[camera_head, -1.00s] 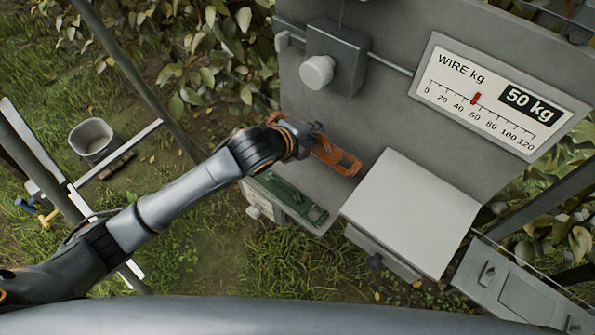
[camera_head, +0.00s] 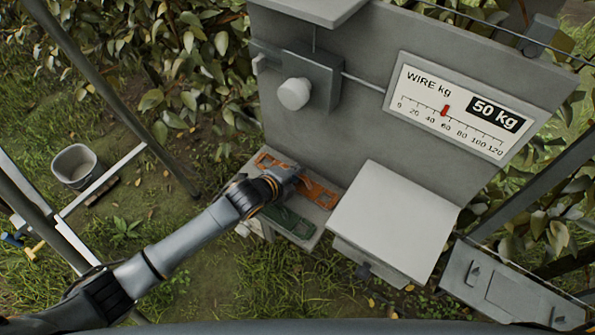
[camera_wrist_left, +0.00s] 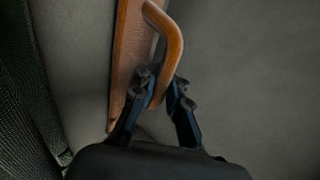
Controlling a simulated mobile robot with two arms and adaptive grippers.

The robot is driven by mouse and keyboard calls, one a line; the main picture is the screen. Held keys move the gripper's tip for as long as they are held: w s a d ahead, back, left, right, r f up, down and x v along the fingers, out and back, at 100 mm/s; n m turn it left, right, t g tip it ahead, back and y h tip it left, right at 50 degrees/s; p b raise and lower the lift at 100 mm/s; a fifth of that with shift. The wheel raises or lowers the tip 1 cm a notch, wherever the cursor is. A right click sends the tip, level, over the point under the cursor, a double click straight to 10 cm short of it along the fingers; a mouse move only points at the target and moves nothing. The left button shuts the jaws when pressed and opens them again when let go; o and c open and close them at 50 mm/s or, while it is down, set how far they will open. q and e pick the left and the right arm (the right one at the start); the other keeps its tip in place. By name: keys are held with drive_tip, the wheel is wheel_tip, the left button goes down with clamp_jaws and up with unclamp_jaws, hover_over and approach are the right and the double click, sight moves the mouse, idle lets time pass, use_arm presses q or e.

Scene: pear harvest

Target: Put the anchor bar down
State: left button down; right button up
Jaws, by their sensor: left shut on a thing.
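The orange anchor bar (camera_head: 320,194) is long and flat and lies level over the small grey shelf (camera_head: 303,241), behind a green bar (camera_head: 291,222). I cannot tell whether it rests on the shelf or is just above it. My left gripper (camera_head: 291,177) covers its middle. In the left wrist view the gripper (camera_wrist_left: 163,88) is shut on the curved handle of the anchor bar (camera_wrist_left: 130,50), with grey surface beyond. My right gripper is not in view.
A grey panel with a gauge marked 50 kg (camera_head: 463,107) and a white knob (camera_head: 294,94) stands behind. A pale box lid (camera_head: 394,222) is close on the right. A grey bucket (camera_head: 74,166) stands on the grass at left, beside metal posts.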

use_arm(q)
drive_tip(key=shift+f, duration=0.1)
drive_tip(key=c, duration=1.4)
unclamp_jaws()
drive_tip(key=shift+o, duration=0.2)
drive_tip(key=shift+a, duration=0.1)
drive_tip(key=b+v, duration=0.1)
drive_tip(key=v, duration=1.1)
